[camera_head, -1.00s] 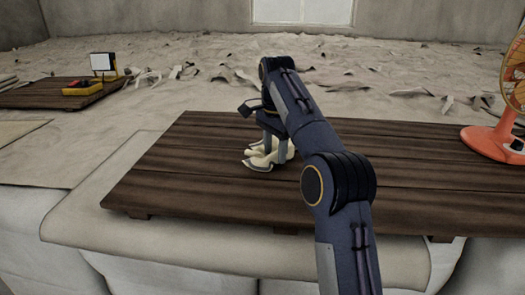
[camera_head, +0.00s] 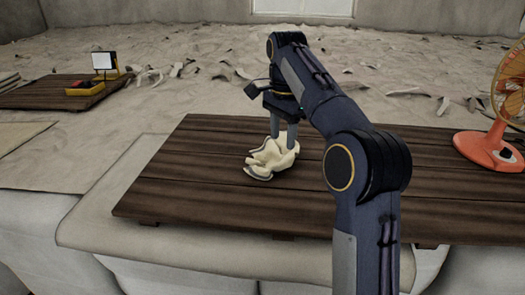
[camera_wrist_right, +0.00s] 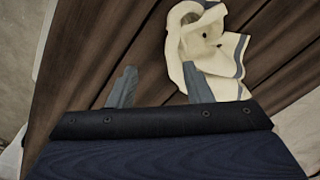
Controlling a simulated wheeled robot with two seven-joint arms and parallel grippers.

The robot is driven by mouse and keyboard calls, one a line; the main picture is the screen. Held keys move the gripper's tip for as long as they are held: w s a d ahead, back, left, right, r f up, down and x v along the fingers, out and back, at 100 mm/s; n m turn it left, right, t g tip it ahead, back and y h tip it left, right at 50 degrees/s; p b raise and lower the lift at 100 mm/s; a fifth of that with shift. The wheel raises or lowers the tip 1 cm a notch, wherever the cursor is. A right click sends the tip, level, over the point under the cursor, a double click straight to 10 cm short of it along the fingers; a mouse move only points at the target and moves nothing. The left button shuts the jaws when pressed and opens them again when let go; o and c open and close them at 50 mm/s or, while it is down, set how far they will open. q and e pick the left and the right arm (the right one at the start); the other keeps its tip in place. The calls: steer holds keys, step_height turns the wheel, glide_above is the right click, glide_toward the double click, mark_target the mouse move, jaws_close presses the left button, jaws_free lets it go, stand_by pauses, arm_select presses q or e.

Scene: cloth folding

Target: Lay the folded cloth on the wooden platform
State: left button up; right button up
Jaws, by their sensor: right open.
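The cream cloth with a grey edge (camera_head: 270,160) lies crumpled in a small heap on the dark wooden platform (camera_head: 200,205). My right gripper (camera_head: 284,140) points down at the heap's far side, with its fingers apart. In the right wrist view the cloth (camera_wrist_right: 205,40) lies on the planks beyond the fingers. There the right gripper (camera_wrist_right: 157,88) is open, with bare planks between its fingertips; the right-hand finger overlaps the cloth's near edge in the picture. Whether it touches the cloth I cannot tell. My left gripper is not in view.
An orange fan (camera_head: 490,145) stands at the platform's right end. A smaller wooden platform (camera_head: 45,95) at the far left holds a yellow work lamp (camera_head: 104,65) and a yellow-and-red item (camera_head: 84,89). The platform's left part is clear. Scraps litter the sandy ground behind.

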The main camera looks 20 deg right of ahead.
steer(key=shift+d+f, duration=0.1)
steer(key=c, duration=0.4)
steer(key=shift+w+d+f, duration=0.1)
steer(key=shift+w+d, duration=0.1)
steer(key=shift+d, duration=0.1)
steer(key=shift+c, duration=1.1)
steer(key=w+d, duration=0.1)
steer(key=d+f, duration=0.1)
steer(key=d, duration=0.1)
steer(key=w+d+f, duration=0.1)
steer(key=d, duration=0.1)
steer(key=shift+w+d+f, duration=0.1)
steer(key=shift+w+f, duration=0.05)
steer(key=shift+w, duration=0.2)
jaws_close()
steer(key=shift+f, duration=1.4)
steer(key=shift+f, duration=0.1)
step_height(320, 180, down, 5)
steer(key=b, duration=0.3)
